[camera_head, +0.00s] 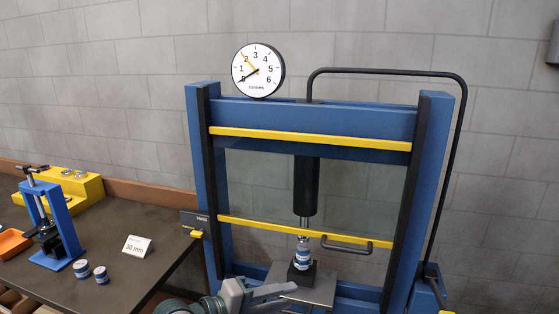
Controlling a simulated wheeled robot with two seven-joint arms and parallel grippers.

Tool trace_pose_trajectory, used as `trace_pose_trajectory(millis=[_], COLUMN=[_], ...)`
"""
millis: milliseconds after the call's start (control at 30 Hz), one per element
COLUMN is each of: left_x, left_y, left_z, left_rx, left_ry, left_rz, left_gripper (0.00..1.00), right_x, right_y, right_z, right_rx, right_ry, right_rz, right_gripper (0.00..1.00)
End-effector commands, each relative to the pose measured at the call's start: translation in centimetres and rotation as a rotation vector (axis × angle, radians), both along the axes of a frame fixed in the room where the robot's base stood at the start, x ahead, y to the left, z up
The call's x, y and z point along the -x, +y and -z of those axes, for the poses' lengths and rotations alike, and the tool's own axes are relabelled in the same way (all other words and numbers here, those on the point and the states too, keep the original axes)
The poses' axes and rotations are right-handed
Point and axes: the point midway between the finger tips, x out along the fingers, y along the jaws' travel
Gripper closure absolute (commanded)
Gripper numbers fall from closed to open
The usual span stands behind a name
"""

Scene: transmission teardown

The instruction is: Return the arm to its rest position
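My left gripper (291,293) is at the bottom centre of the head view, in front of the press (201,150). Its grey fingers point right, with a gap between them, and I see nothing held. They are just below and left of a small white-and-blue cylindrical part (302,256), which stands upright on a dark block (301,274) under the press ram (306,185). The gripper looks apart from that part, but the depth is hard to judge. Part of my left arm is cut off by the bottom edge. My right gripper is out of view.
The press has yellow bars, a guard handle (347,247) and a round gauge (258,70). On the dark bench (110,262) at left are a small blue press (65,225), two small cylinders (91,271), a "30 mm" card (138,247), a yellow block (82,187) and an orange tray (12,243).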

Motion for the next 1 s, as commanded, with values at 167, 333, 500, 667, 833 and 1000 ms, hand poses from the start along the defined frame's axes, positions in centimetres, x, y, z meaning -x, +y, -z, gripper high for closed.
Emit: trace_pose_trajectory(millis=[167, 333, 500, 667, 833, 1000], left_x=[4.5, 9.6, 15.6, 21.7, 26.2, 29.7], left_y=[2.4, 5.9, 9.9, 14.2, 17.3, 19.6], left_z=[7.3, 13.7, 18.9, 22.4, 24.1, 25.0], left_rx=[-0.232, -0.483, -0.737, -0.961, -1.112, -1.213], left_ry=[-0.07, -0.117, -0.128, -0.106, -0.077, -0.044], left_rz=[-0.007, 0.011, 0.063, 0.141, 0.214, 0.278], left_gripper=[0.71, 0.71, 0.71, 0.71, 0.71, 0.71], right_x=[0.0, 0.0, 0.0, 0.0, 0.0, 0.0], right_y=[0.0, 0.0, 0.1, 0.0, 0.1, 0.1], right_z=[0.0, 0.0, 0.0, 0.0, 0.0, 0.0], right_rx=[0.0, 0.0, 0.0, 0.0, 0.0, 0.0], right_ry=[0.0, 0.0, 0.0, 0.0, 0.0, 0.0], right_rz=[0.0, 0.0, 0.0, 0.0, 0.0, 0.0], right_gripper=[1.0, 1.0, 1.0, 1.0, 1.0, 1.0])
